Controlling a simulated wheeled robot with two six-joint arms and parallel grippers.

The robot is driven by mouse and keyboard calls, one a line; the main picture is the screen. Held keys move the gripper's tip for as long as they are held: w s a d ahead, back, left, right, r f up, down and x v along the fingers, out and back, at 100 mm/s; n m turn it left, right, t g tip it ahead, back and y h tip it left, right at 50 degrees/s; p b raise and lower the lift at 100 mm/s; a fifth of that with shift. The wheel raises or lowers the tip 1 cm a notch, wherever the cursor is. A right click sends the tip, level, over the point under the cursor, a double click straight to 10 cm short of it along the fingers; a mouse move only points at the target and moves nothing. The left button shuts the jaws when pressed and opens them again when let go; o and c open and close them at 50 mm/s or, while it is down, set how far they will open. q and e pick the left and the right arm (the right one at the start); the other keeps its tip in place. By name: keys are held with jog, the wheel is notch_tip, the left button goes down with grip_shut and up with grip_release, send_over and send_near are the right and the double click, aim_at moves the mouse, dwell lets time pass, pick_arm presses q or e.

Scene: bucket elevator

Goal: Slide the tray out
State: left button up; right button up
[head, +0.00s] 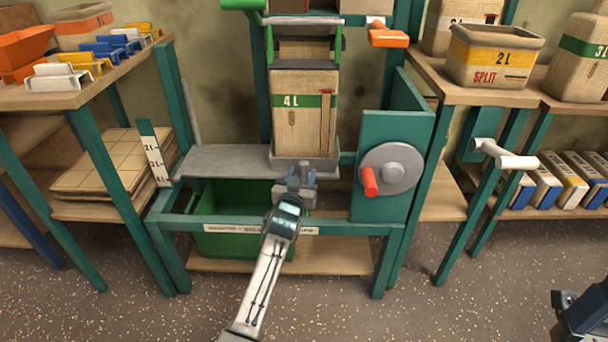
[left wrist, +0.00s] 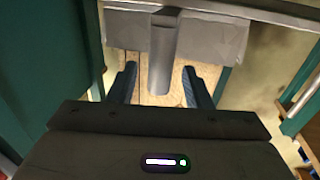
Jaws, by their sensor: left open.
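A grey tray (head: 303,160) sits under a tall 4 L sack-like container (head: 303,115) in the middle of the green frame. A grey handle bar shows in the left wrist view (left wrist: 162,50), sticking out from a grey front piece (left wrist: 215,40). My left gripper (head: 301,176) is at the front of the tray, fingers pointing at it. In the left wrist view the gripper (left wrist: 160,88) is open, with the bar's end between its two blue fingers and gaps on both sides. Part of my right arm shows at the lower right; its fingers cannot be made out.
A grey ledge (head: 225,161) lies left of the tray. A crank wheel (head: 392,168) with a red handle stands close on the right. A green bin (head: 235,243) sits below. Shelves flank the frame, with a white lever (head: 505,155) at right. The floor in front is clear.

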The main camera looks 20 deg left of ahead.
pick_arm(q)
jog(key=shift+w+a+b, duration=0.1)
jog(key=shift+w+b, duration=0.2)
jog(key=shift+w, duration=1.1)
jog(key=shift+c, duration=0.3)
grip_shut()
jog(key=shift+a, duration=0.15)
